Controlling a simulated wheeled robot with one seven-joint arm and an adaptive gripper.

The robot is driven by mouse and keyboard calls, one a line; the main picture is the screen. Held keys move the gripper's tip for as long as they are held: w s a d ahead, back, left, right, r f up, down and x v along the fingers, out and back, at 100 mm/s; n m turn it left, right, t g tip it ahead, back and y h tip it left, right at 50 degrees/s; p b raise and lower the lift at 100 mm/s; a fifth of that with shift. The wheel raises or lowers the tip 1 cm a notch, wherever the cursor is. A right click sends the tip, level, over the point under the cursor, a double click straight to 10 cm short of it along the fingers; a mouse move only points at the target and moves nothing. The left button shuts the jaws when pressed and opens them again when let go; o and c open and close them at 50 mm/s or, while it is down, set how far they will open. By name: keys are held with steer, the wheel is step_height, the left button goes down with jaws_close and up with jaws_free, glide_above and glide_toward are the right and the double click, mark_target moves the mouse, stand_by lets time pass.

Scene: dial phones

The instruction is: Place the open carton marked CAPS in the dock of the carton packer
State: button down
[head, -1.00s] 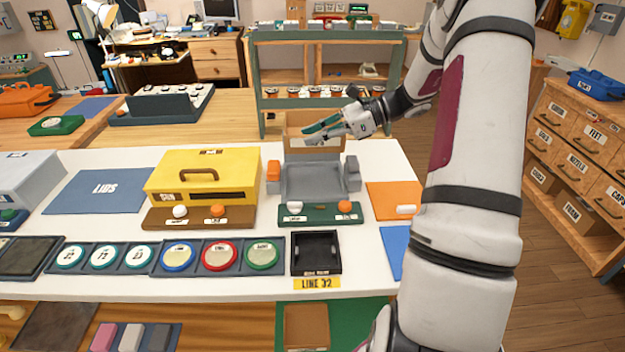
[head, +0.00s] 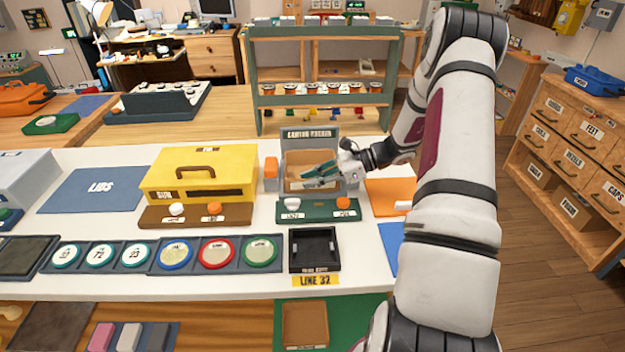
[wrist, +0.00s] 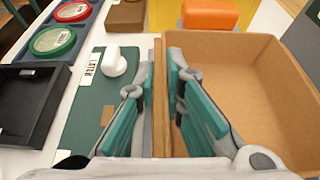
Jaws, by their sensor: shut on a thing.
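The open brown cardboard carton (head: 300,186) sits in or just over the grey dock of the carton packer (head: 308,134), below its sign. Whether its base touches the dock floor cannot be told. My gripper (head: 310,178) is shut on the carton's near wall. In the wrist view the teal fingers (wrist: 167,75) straddle that wall, one inside the carton (wrist: 255,85) and one outside. The carton is empty inside as far as it shows. No CAPS marking is readable on it.
A green panel (head: 318,215) with a white knob (head: 292,204) and an orange knob (head: 343,202) lies in front of the packer. An orange block (head: 271,173) stands at the dock's left. A yellow box (head: 200,172) stands further left. A black tray (head: 314,262) is nearer.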

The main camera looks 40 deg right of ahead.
steer(key=c, duration=1.7)
jaws_free()
steer(key=shift+f, duration=0.1)
